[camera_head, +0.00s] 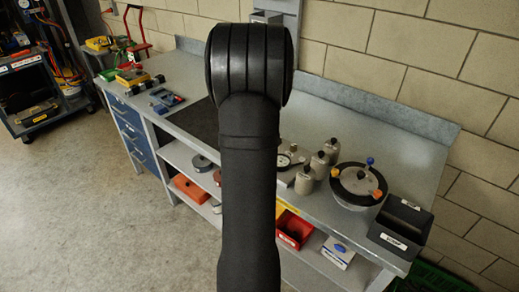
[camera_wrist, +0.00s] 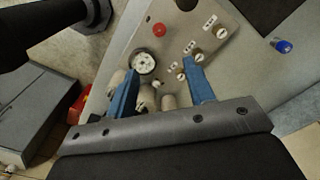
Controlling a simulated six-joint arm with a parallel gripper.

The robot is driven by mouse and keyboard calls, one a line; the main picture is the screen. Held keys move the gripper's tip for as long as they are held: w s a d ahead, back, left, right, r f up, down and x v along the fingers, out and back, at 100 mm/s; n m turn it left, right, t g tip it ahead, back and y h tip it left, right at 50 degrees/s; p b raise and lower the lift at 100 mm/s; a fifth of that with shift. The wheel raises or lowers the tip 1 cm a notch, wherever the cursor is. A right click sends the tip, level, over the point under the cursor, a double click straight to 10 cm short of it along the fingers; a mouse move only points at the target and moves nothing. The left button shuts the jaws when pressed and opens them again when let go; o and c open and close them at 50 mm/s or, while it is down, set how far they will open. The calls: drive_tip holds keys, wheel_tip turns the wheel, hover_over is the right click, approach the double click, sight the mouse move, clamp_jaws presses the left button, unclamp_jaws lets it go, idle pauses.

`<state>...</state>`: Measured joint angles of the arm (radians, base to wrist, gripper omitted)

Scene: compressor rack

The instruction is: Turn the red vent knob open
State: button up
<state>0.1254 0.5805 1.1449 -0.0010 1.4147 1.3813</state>
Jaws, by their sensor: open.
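The red vent knob (camera_wrist: 159,30) shows in the wrist view as a small round red knob on a grey-beige panel (camera_wrist: 187,22). A round white-faced gauge (camera_wrist: 143,62) with a dark rim is below and left of it. Several small pale and brass-coloured knobs (camera_wrist: 196,56) with white labels run along the panel's right side. My gripper (camera_wrist: 160,65) is open, its two blue fingers apart with nothing held between them. The red knob appears beyond the fingertips, apart from them. In the head view my arm covers the middle of the bench, and I cannot make out the red knob there.
A red bin (camera_head: 293,230) is on the shelf below. A blue knob (camera_wrist: 284,46) is at the wrist view's right.

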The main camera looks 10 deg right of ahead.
wheel_tip(320, 180, down, 17)
drive_tip(key=shift+r, duration=0.15)
idle(0.4)
drive_tip(key=c, duration=1)
